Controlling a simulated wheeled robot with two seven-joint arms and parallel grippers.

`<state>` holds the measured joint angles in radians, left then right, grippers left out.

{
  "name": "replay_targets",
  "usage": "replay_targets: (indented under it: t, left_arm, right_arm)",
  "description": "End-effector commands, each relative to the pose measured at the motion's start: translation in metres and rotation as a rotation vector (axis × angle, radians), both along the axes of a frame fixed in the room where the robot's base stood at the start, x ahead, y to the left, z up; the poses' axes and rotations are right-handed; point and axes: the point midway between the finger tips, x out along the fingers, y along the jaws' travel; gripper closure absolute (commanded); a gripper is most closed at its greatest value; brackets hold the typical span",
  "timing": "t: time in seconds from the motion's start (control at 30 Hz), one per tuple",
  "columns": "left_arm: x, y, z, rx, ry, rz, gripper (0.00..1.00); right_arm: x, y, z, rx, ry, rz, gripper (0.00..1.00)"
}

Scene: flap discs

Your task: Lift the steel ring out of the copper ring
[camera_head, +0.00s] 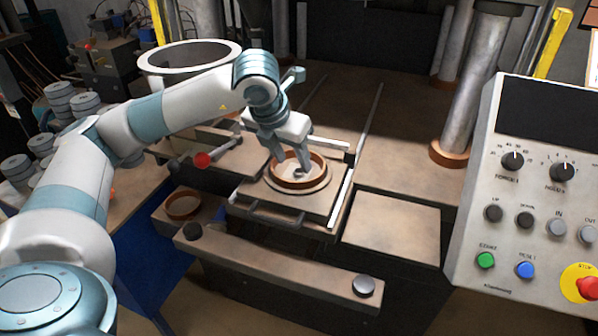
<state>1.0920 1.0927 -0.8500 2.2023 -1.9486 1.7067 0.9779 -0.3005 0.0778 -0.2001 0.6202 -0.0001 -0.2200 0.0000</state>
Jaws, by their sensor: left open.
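The copper ring (285,186) sits on a round seat on the press's middle plate. My left gripper (291,163) points down over it, its fingers apart and their tips at or inside the ring's far side. A small greyish patch inside the copper ring may be the steel ring or a fingertip; I cannot tell which, and the fingers hide part of the inside. I cannot see whether the fingers touch anything. My right gripper is out of view.
A second copper-coloured ring (183,205) lies on a small ledge at the lower left. A control panel (535,190) fills the right side. The bed right of the plate is clear.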

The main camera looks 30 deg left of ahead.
Motion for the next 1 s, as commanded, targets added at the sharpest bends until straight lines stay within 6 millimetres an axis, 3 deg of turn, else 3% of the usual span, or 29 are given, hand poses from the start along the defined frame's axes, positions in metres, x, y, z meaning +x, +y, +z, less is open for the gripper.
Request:
replay_targets:
  t: [0.23,0.47,0.93,1.0]
  left_arm:
    - [0.012,0.002,-0.017,0.001,0.005,0.0,0.55]
    - [0.02,0.003,-0.038,0.0,0.002,0.001,0.55]
    - [0.021,0.002,-0.04,-0.001,0.001,0.0,0.55]
    - [0.021,0.002,-0.04,-0.001,0.001,0.0,0.7]
  right_arm:
    - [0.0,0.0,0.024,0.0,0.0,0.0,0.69]
    - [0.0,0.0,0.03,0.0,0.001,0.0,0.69]
    - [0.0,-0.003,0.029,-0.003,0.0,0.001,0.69]
    - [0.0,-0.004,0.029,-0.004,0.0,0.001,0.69]
